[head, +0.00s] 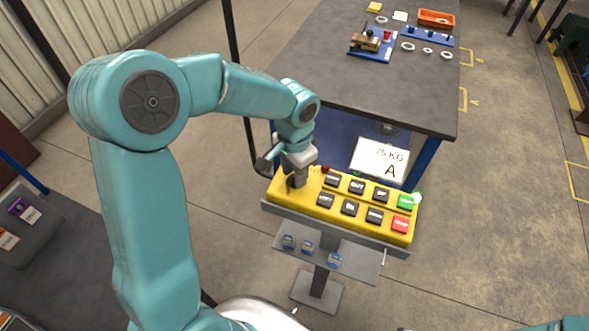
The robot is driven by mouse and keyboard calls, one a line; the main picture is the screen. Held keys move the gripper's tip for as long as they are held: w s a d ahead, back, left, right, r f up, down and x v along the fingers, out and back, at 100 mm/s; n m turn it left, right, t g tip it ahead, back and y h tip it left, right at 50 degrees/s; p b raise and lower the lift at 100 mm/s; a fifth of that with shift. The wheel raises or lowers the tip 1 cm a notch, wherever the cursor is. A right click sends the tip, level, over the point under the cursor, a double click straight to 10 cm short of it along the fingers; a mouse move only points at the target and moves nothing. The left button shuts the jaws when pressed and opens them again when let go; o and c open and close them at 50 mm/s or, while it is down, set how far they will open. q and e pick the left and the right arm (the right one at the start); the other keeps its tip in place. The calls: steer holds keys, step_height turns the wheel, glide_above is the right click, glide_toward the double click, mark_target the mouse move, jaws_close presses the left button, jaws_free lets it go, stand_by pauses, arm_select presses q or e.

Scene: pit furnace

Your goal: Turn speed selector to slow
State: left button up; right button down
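A yellow control box (345,213) sits on a grey stand, with two rows of dark labelled buttons, a green button (405,201) and a red button (400,224) at its right end. My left gripper (295,183) points down at the left end of the box's top face. Its fingers are small and dark there, and I cannot tell whether they are open or shut. The speed selector is not clearly visible; the gripper covers the left end of the panel. A small red part (325,169) shows just right of the gripper. My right gripper is out of view.
A grey-topped workbench (350,75) with blue legs stands behind the box. A white sign (380,158) reading "75 KG A" is behind the panel. A small shelf (345,262) with several round items is below it. A dark table (60,245) is at left.

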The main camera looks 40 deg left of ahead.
arm_select(q)
steer(key=shift+w+a+f, duration=0.1)
steer(key=c, duration=0.3)
steer(key=shift+w, duration=0.15)
jaws_close()
steer(key=shift+d, duration=0.25)
steer(key=shift+a, duration=0.15)
